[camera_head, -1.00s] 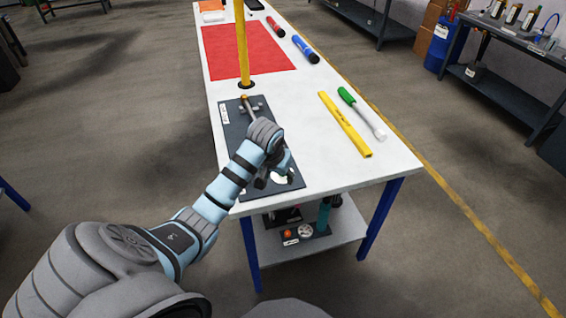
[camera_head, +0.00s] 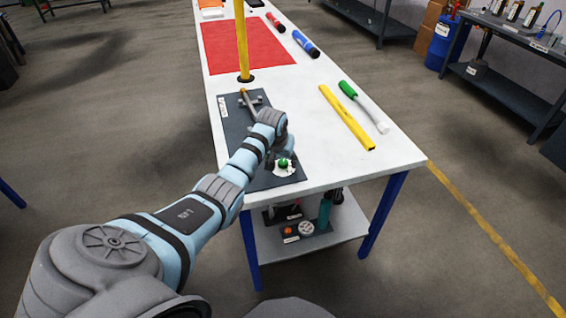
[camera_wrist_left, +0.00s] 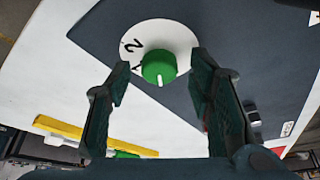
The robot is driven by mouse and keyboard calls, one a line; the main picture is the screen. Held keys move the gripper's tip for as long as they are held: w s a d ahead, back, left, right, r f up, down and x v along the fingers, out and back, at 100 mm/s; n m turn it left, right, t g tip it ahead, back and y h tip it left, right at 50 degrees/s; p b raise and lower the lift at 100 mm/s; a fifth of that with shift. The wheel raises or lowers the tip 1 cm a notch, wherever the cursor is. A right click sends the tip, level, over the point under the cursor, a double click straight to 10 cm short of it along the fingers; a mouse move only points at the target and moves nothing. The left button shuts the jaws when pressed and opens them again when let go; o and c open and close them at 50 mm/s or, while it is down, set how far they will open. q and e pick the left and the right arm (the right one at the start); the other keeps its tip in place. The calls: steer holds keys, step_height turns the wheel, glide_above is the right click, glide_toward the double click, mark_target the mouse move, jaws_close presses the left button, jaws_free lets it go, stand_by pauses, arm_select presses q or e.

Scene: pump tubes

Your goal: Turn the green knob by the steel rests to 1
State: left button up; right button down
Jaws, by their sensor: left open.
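The green knob (camera_head: 284,163) sits on a white dial (camera_head: 284,172) at the near end of a dark panel (camera_head: 236,131) on the table. In the left wrist view the green knob (camera_wrist_left: 159,68) has a white pointer line toward the bottom of the picture. The white dial (camera_wrist_left: 150,33) shows a "2"; another mark by the knob is partly hidden. My left gripper (camera_wrist_left: 160,72) is open, one finger on each side of the knob in that view, with gaps. In the head view my left gripper (camera_head: 282,150) is just behind the knob. The steel rests (camera_head: 257,100) hold a rod farther back.
A yellow post (camera_head: 242,40) stands behind the panel. A yellow bar (camera_head: 346,118) and a green-and-white tool (camera_head: 363,106) lie to the right. A red mat (camera_head: 247,46) lies farther back. White tabletop is clear between the panel and the bar.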

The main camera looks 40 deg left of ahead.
arm_select(q)
steer(key=shift+c, duration=0.4)
jaws_close()
